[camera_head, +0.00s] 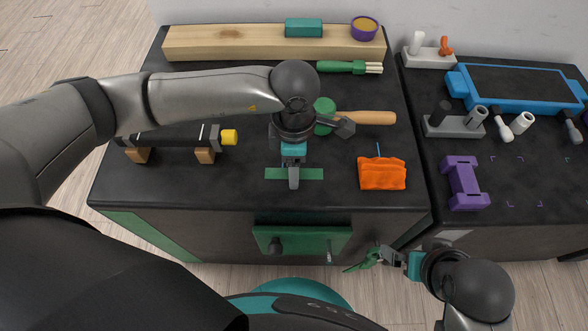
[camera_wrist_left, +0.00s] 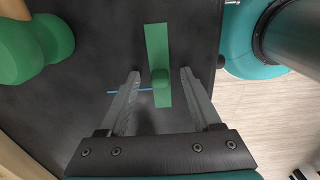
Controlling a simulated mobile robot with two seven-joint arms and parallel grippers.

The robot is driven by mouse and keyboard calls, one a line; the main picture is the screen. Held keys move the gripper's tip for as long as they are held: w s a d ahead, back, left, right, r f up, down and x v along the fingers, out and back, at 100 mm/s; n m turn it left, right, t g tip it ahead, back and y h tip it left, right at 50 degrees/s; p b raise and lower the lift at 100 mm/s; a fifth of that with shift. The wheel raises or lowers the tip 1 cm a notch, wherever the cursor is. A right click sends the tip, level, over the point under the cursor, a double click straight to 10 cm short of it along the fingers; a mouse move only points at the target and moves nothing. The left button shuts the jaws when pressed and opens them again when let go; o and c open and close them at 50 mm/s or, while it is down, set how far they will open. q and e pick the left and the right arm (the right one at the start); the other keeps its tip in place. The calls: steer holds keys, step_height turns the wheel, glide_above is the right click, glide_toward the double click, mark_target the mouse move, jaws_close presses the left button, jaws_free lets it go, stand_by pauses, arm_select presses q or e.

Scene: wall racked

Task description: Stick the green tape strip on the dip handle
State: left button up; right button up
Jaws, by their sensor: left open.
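The green tape strip (camera_head: 312,174) lies flat on the dark worktop near its front edge. My left gripper (camera_head: 292,178) points down over its middle.
An orange folded cloth (camera_head: 382,174) lies right of the strip. A green-headed mallet (camera_head: 368,117) lies behind my left gripper. A wooden beam (camera_head: 230,43) runs along the back. The right worktop holds a blue-framed tray (camera_head: 456,82) and a purple block (camera_head: 464,183).

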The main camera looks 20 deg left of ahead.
arm_select(q)
steer(key=shift+c, duration=0.2)
jaws_close()
stand_by(0.3)
